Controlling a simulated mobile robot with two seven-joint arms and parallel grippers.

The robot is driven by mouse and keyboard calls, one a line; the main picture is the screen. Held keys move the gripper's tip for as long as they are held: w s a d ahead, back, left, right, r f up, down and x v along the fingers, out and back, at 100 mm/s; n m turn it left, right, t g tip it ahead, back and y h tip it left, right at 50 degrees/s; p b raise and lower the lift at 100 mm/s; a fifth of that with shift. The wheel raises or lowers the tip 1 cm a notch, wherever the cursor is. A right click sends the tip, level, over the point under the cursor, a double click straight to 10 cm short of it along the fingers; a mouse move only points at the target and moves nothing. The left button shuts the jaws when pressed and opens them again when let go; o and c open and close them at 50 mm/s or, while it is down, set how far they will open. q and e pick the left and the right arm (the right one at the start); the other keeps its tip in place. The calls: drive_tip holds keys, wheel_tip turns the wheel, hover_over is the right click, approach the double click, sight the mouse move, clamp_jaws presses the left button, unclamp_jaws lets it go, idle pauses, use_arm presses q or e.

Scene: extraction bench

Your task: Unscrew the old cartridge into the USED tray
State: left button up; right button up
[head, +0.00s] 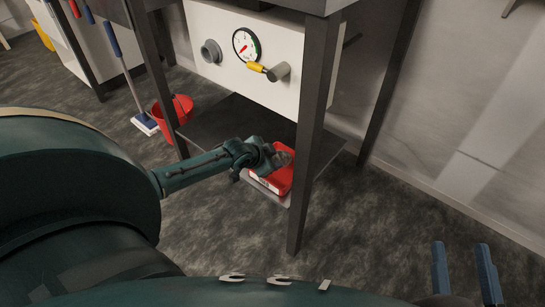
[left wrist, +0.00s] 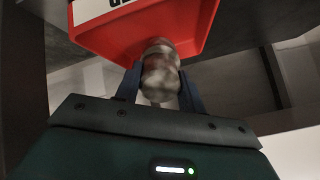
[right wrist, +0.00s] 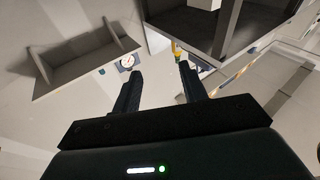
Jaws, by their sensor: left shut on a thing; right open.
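The red tray (head: 283,180) sits on the dark lower shelf of the bench. In the left wrist view the red tray (left wrist: 190,45) shows part of a white label with cut-off lettering. My left gripper (head: 268,157) is at the tray, overlapping its far edge in the head view. It is shut on the cartridge (left wrist: 160,72), a blurred grey body with brownish patches, in front of the tray's wall. I cannot tell whether the cartridge touches the tray. My right gripper (head: 461,247) is open and empty at the lower right, away from the bench.
The white panel (head: 222,25) carries a round gauge (head: 246,44), a yellow-handled valve (head: 257,67) and grey pipe stubs, the left one (head: 211,52) ring-shaped. A dark bench leg (head: 308,140) stands right beside the tray. A red bucket (head: 172,109) and mop (head: 145,124) are at left.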

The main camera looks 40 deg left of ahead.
use_arm(q)
drive_tip(key=o, duration=1.3)
drive_tip(key=shift+f, duration=0.1)
drive_tip(key=shift+s+r, duration=0.1)
drive_tip(key=shift+r, duration=0.1)
drive_tip(key=shift+p+v, duration=0.75)
drive_tip(key=shift+v, duration=0.05)
drive_tip(key=p+v, duration=0.5)
drive_tip(key=v, duration=0.6)
drive_tip(key=shift+r+p, duration=0.1)
drive_tip(key=shift+p, duration=0.3)
use_arm(e)
drive_tip(key=shift+s+d+r+n+g+h, duration=0.1)
drive_tip(key=shift+d+r+n+g+h, duration=0.2)
drive_tip(key=shift+d+g+h, duration=0.4)
